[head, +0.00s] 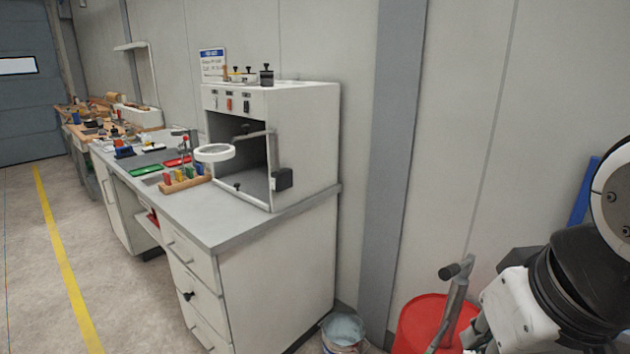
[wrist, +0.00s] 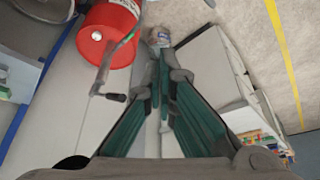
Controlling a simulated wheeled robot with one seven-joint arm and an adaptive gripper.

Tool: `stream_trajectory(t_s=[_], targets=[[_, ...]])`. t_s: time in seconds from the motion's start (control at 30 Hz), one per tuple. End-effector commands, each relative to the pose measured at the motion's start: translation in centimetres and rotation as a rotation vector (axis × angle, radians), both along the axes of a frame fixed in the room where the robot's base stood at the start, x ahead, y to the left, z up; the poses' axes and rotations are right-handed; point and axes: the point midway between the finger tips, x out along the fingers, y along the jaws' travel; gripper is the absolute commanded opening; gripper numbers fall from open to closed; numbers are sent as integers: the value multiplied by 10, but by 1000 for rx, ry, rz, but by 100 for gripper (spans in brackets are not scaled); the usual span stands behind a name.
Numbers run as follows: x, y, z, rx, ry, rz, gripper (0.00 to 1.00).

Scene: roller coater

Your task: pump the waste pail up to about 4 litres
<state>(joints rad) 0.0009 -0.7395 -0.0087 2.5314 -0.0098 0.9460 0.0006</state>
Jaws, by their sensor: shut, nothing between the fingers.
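The waste pail (head: 343,331) stands on the floor by the bench's end panel, cut off by the bottom edge of the head view. Its inside looks pale blue-grey; I cannot read a level. In the wrist view the pail (wrist: 158,36) shows beyond my fingertips. A red drum (head: 428,322) stands right of the pail and carries a grey crank pump (head: 455,300) with a dark grip. The wrist view shows the drum (wrist: 108,30) and the crank's grip (wrist: 110,96) left of my fingers. My gripper (wrist: 160,62) is shut and empty, apart from the crank.
The bench (head: 250,235) with drawers and a grey-white booth (head: 305,140) stands left of the pail. A wall pillar (head: 395,150) rises behind the pail and drum. My arm fills the lower right of the head view. Open floor (head: 110,250) lies left of the bench.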

Motion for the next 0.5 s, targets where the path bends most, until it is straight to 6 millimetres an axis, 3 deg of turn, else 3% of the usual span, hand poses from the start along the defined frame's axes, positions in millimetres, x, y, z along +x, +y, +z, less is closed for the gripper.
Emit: stream_trajectory(t_s=[0.17,0.5], targets=[[22,-3,15,64,12,-55,0],[103,-33,43,223,48,-294,0]])
